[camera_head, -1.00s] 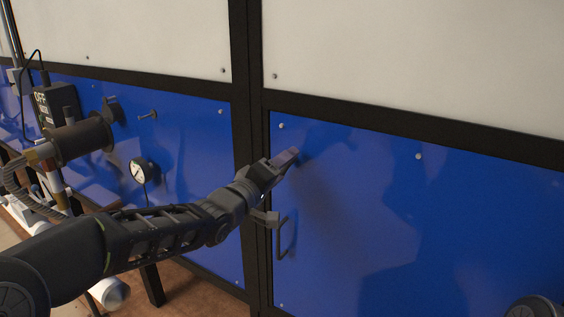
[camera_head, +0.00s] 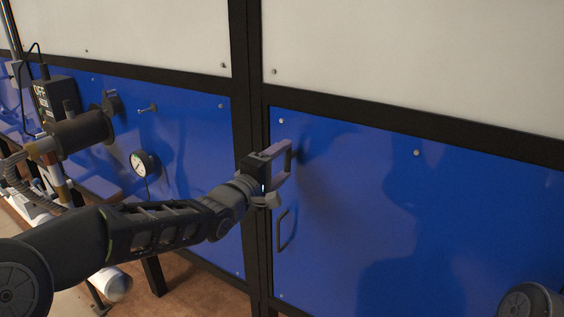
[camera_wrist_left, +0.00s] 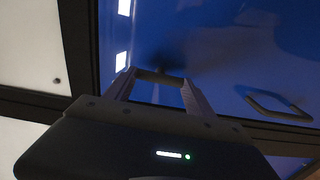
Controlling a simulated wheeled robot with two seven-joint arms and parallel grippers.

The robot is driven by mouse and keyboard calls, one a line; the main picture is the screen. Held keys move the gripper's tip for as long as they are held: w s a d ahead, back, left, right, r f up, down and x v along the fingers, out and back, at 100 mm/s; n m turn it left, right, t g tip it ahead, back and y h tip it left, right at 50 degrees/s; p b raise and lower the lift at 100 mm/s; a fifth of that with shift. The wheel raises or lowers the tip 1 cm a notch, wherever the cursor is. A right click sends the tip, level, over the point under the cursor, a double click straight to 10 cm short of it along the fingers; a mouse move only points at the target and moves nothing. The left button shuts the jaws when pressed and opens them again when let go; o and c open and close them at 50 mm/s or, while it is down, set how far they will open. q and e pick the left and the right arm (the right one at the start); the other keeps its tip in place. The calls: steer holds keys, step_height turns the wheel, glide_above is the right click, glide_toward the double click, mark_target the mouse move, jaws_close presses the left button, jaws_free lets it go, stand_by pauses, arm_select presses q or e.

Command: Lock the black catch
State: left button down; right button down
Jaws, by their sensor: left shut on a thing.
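The black catch is a small dark piece near the upper left corner of the blue door (camera_head: 430,215), and is mostly hidden behind my gripper in the head view. In the left wrist view the black catch (camera_wrist_left: 159,76) shows as a short dark bar between the fingertips. My left gripper (camera_head: 287,157) reaches to the door with its fingers on either side of the catch, and is shut on it. It also shows in the left wrist view (camera_wrist_left: 160,82). The catch's exact angle is hard to tell. My right gripper is not in view.
A black loop handle (camera_head: 283,231) sits on the door below my left gripper, close to the dark frame post (camera_head: 256,90). To the left are a gauge (camera_head: 141,162), a dark cylinder (camera_head: 84,138) and a switch box (camera_head: 56,98). The door's right side is clear.

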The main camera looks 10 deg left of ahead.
arm_select(q)
steer(key=shift+c, duration=1.6)
jaws_free()
steer(key=shift+s+a, duration=0.1)
steer(key=b+v, duration=0.1)
steer(key=v, duration=0.6)
steer(key=shift+s, duration=0.3)
